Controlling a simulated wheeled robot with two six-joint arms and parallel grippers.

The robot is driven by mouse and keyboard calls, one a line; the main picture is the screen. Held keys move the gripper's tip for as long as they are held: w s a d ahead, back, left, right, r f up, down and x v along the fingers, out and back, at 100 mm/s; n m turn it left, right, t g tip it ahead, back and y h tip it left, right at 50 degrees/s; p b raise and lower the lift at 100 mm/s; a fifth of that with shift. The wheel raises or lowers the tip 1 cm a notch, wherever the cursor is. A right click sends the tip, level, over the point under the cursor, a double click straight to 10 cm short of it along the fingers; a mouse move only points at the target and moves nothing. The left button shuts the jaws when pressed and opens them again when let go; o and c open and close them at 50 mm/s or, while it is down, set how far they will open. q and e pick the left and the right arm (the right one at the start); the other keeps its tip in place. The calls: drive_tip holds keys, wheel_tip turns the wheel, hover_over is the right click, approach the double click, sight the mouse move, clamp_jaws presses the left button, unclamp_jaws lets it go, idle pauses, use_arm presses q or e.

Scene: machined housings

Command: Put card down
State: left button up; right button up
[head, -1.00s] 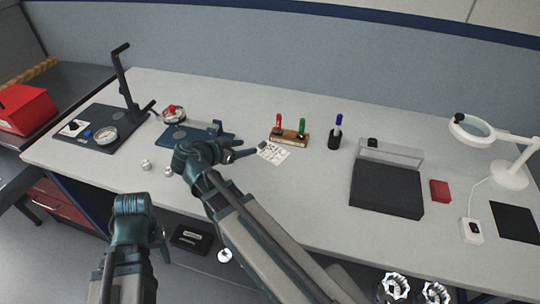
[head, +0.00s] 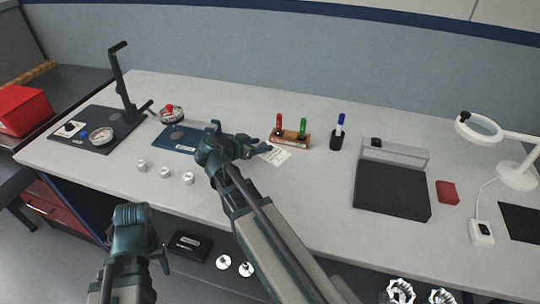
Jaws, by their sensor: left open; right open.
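The white card (head: 281,156) with dark markings lies on the grey bench top, just in front of the wooden stand, in the head view. Its left part is hidden behind my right gripper. My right gripper (head: 262,149) is open, with its fingers at the card's left edge; I cannot tell whether they touch it. My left gripper (head: 162,258) is open and empty, low at the left, in front of the bench edge and away from the card.
The wooden stand (head: 290,138) holds a red and a green marker. A black cup (head: 336,141) with a blue marker stands to its right. A blue plate (head: 178,139) and several small silver knobs (head: 165,172) lie left. A dark tray (head: 392,190) stands right, with free bench between.

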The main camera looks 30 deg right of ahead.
clamp_jaws()
idle(0.5)
